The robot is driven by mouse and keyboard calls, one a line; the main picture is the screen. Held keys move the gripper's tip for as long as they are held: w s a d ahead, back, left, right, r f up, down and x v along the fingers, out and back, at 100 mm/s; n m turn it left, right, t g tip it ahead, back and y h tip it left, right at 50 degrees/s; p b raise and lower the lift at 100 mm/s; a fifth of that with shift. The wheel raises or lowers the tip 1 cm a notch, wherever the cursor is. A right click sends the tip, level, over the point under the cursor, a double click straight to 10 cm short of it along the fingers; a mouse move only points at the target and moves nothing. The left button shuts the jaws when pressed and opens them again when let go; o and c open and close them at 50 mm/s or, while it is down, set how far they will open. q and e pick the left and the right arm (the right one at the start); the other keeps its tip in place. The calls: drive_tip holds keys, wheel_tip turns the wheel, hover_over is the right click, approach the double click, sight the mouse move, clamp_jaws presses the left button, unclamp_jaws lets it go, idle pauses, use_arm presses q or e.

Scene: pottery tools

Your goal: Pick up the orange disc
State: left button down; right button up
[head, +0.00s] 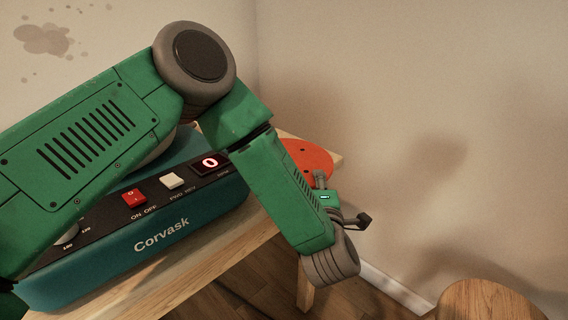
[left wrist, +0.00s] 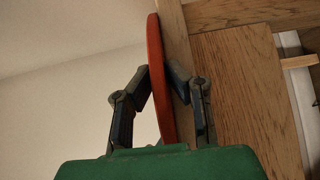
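The orange disc (head: 308,158) lies at the far right corner of the wooden table, partly hidden behind my left arm in the head view. In the left wrist view the disc (left wrist: 155,60) shows edge-on as a thin upright band. My left gripper (head: 319,179) is at its near right rim. In the left wrist view the left gripper (left wrist: 159,74) has one fingertip against each face of the disc, with no clear gap. The disc looks still level with the table top; I cannot tell if it is lifted. My right gripper is not in view.
A teal pottery wheel (head: 185,225) marked Corvask, with a red switch and a display reading 0, stands on the wooden table (head: 222,262) under my left arm. A round wooden stool (head: 485,302) is at lower right.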

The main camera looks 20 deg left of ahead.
use_arm(q)
drive_tip(key=shift+d, duration=0.1)
drive_tip(key=shift+r+p, duration=0.3)
drive_tip(key=shift+r, duration=0.25)
wheel_tip(320, 180, up, 17)
drive_tip(key=p, duration=0.5)
drive_tip(key=shift+f, duration=0.1)
